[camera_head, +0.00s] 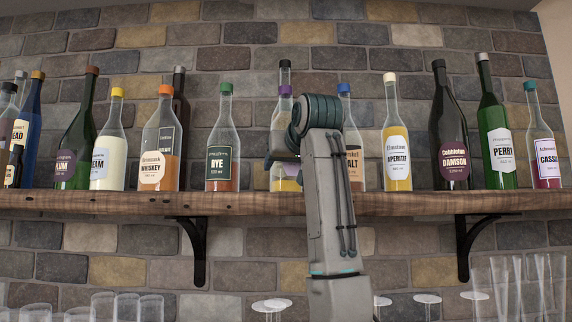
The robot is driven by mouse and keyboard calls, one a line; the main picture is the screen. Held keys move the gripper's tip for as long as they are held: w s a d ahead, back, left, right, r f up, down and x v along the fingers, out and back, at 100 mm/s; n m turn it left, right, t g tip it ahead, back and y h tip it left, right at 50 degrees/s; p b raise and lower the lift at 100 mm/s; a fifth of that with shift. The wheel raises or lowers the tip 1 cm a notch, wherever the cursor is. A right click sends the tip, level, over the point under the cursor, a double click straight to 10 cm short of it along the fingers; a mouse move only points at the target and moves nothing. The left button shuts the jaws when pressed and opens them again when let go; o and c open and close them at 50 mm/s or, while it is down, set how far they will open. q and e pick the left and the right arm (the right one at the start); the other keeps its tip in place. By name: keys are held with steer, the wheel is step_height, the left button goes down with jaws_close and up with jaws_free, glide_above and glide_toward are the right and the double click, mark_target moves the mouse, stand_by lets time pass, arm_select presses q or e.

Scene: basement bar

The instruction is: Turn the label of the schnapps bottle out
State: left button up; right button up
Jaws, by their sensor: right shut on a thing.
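A clear bottle with a purple cap (285,90) and yellow liquid stands upright on the wooden shelf, left of my right arm. My right gripper (283,158) reaches up from below and is shut on this bottle at mid-height. No label that I can read says schnapps; the purple-capped bottle may be that one. My left gripper is not in view.
The shelf (110,202) carries a row of bottles. The rye bottle (222,130) stands to the left, a blue-capped bottle (345,105) close to the right, partly hidden by my arm. A black-capped bottle (285,72) stands behind. Glasses (520,285) line the bottom.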

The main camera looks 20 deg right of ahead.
steer(key=m+h, duration=0.1)
steer(key=h, duration=0.1)
steer(key=m+h, duration=0.1)
steer(key=shift+a+m+h, duration=0.2)
steer(key=shift+m+h, duration=0.2)
steer(key=shift+r+m+g+h+p, duration=0.1)
steer(key=shift+m+g+h+p, duration=0.45)
steer(key=shift+m+h, duration=0.65)
steer(key=shift+h, duration=0.2)
steer(key=shift+d, duration=0.1)
steer(key=o, duration=0.8)
steer(key=shift+d, duration=0.1)
steer(key=shift+c, duration=0.2)
